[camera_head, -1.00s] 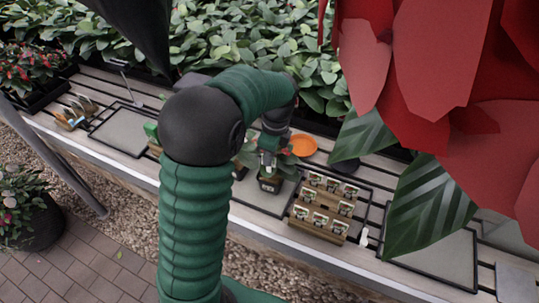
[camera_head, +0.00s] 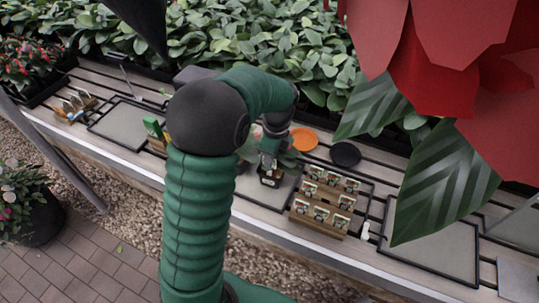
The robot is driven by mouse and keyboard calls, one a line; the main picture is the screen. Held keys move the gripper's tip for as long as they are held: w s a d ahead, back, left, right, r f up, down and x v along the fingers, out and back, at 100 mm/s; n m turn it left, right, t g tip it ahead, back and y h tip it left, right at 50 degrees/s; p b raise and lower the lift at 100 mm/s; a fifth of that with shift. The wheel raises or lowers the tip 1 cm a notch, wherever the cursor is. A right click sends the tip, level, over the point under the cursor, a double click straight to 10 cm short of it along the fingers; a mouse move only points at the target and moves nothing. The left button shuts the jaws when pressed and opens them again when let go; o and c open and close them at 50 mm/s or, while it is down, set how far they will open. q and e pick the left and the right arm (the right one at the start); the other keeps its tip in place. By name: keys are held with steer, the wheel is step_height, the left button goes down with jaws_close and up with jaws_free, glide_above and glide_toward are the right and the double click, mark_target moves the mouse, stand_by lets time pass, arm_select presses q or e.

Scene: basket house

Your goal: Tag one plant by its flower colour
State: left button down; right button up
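A small potted plant in a dark pot (camera_head: 270,178) with a pale label stands on a grey tray (camera_head: 262,193) at the middle of the bench. My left gripper (camera_head: 267,162) points down over this plant, close above its pot. Its fingertips are small and dark here, and I cannot tell whether they hold anything. My green arm hides part of the bench behind it. A wooden rack (camera_head: 318,222) with several small picture tags in rows stands just right of the pot. The plant's flower colour is too small to make out. My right gripper is out of view.
Large red petals (camera_head: 440,60) and striped green leaves (camera_head: 443,185) close to the camera cover the upper right. An orange saucer (camera_head: 303,139) and a black saucer (camera_head: 345,154) lie behind the rack. Empty trays lie left (camera_head: 125,126) and right (camera_head: 432,249).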

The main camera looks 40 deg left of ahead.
arm_select(q)
steer(key=shift+f, duration=0.1)
stand_by(0.3)
steer(key=shift+f+b, duration=0.45)
steer(key=shift+f, duration=1.3)
steer(key=c, duration=1.5)
jaws_free()
steer(key=shift+c, duration=0.2)
step_height(320, 180, up, 17)
steer(key=d+p, duration=0.2)
steer(key=p, duration=0.1)
steer(key=shift+w+f, duration=0.15)
steer(key=shift+w, duration=0.25)
